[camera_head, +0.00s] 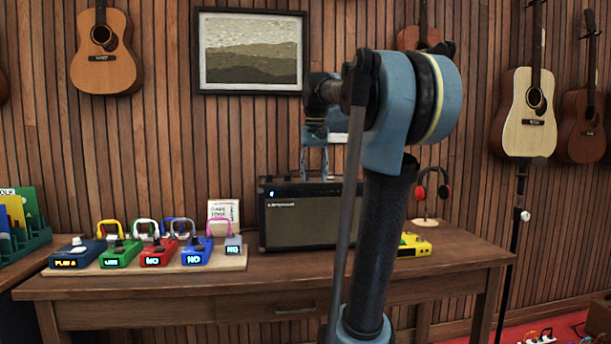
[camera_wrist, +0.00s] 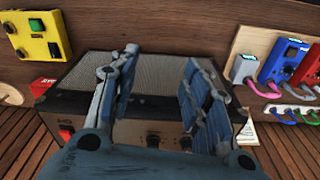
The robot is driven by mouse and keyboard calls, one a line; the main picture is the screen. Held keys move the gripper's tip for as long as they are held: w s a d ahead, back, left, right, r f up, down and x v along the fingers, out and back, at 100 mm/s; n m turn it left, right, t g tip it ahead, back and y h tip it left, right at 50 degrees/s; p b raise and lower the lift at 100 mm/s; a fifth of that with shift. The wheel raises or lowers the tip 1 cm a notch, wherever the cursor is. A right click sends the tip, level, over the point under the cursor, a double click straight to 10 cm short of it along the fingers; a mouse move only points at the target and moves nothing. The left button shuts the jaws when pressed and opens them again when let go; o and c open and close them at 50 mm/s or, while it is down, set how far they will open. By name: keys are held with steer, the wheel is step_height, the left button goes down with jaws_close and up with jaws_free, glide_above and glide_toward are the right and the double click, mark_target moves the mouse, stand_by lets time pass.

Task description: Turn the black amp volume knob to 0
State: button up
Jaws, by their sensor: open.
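The black amp (camera_head: 300,222) stands on the wooden desk, partly hidden behind my arm in the head view. In the wrist view the amp (camera_wrist: 150,72) shows its grille, with a control panel below it. Two dark knobs, one left (camera_wrist: 153,140) and one right (camera_wrist: 186,143), show on that panel between and below my fingers. I cannot read their labels or settings, or tell which is volume. A red switch (camera_wrist: 65,133) sits left of them. My gripper (camera_head: 315,176) points down over the amp's top, open, with nothing between its fingers; the fingers also show in the wrist view (camera_wrist: 160,58).
A board (camera_head: 180,263) of colourful pedals stands left of the amp. A yellow pedal (camera_head: 414,245) and red headphones (camera_head: 433,190) on a stand are at the right. The slatted wall (camera_head: 150,160) is behind. The desk's front strip (camera_head: 310,283) is clear.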

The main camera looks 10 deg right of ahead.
steer(key=w+r+m+g, duration=0.1)
steer(key=w+r+m, duration=0.1)
steer(key=w+r, duration=1.5)
steer(key=f, duration=0.6)
steer(key=w+f, duration=0.1)
steer(key=f, duration=1.2)
steer(key=shift+w+f, duration=0.1)
steer(key=shift+w, duration=0.15)
steer(key=shift+d, duration=0.1)
jaws_close()
